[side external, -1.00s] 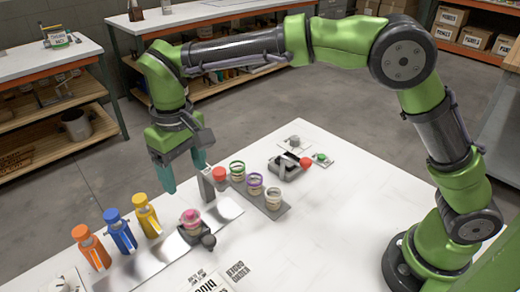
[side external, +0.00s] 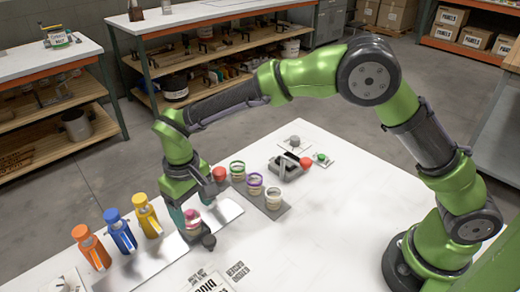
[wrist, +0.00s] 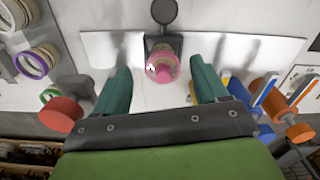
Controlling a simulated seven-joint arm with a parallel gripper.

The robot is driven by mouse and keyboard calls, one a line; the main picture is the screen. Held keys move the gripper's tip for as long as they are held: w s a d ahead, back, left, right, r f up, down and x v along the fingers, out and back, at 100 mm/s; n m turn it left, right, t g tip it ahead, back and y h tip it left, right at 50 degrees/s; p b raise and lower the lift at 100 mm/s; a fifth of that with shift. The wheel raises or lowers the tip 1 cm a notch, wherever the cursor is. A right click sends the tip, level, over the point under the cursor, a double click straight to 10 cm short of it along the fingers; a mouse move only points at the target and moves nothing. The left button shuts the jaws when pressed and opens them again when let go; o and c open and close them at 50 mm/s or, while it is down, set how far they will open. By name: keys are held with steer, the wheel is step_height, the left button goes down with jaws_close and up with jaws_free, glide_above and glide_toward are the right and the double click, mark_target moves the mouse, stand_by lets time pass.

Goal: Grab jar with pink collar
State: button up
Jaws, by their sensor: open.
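The jar with the pink collar (side external: 191,219) stands upright at the front of the white table, on a small dark holder. In the wrist view the pink-collared jar (wrist: 162,67) shows from above, just beyond and between the fingertips. My gripper (side external: 190,212) is open and low over the jar, its fingers partly hiding it in the side view. In the wrist view the two teal fingers of my gripper (wrist: 160,78) stand apart on either side, with nothing between them touching. How far down the fingers reach beside the jar is hard to tell.
Orange (side external: 91,247), blue (side external: 120,231) and yellow (side external: 146,215) bottles stand left of the jar. The table's right side is clear.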

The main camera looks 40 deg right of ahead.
mark_target(191, 213)
steer(key=f, duration=0.4)
steer(key=shift+w+a+f, duration=0.1)
steer(key=shift+w, duration=0.2)
steer(key=c, duration=1)
